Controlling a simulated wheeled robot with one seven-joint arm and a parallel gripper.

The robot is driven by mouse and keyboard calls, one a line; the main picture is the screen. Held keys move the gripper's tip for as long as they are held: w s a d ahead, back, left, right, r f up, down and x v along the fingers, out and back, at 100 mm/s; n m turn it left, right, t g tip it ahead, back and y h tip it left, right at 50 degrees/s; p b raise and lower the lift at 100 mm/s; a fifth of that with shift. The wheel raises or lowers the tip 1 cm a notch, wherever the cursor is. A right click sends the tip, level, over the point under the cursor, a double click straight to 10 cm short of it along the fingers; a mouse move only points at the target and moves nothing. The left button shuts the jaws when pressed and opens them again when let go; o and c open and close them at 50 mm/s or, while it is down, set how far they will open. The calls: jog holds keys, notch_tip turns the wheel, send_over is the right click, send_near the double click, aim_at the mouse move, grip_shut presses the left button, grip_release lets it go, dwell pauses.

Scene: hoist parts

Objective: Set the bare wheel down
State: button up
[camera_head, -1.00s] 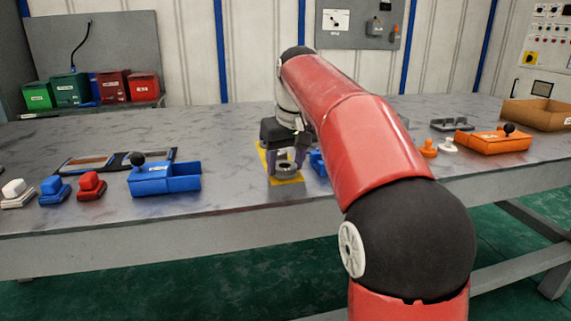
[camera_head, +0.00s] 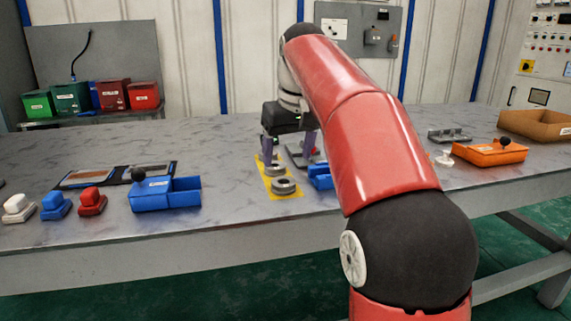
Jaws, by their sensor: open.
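Two grey, ring-shaped wheels are on a narrow yellow mat (camera_head: 291,194) on the workbench. The front wheel (camera_head: 284,187) lies flat near the mat's front end. The other wheel (camera_head: 277,170) is just behind it. I cannot tell which one is the bare wheel. My gripper (camera_head: 287,152), with a dark body and purple fingers, is above and behind the front wheel. Its fingers are apart and nothing shows held between them. How close the fingertips are to the rear wheel is unclear. My red arm covers the area to the right.
A blue tray (camera_head: 150,196) with a black knob is left of the mat. Another blue part (camera_head: 320,176) is close on the right. White, blue and red blocks are at far left. An orange tray (camera_head: 490,153) and cardboard box (camera_head: 536,125) are at right.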

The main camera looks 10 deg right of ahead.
jog(key=p+v, duration=0.1)
jog(key=v, duration=0.4)
jog(key=s+f+m+t, duration=0.1)
jog(key=s+f, duration=0.8)
jog(key=s, duration=0.5)
jog(key=s+f+m+t, duration=0.1)
jog(key=s+f, duration=1)
jog(key=f, duration=0.3)
jog(key=shift+a+f+h, duration=0.3)
jog(key=shift+a+f, duration=0.05)
jog(key=shift+a, duration=0.05)
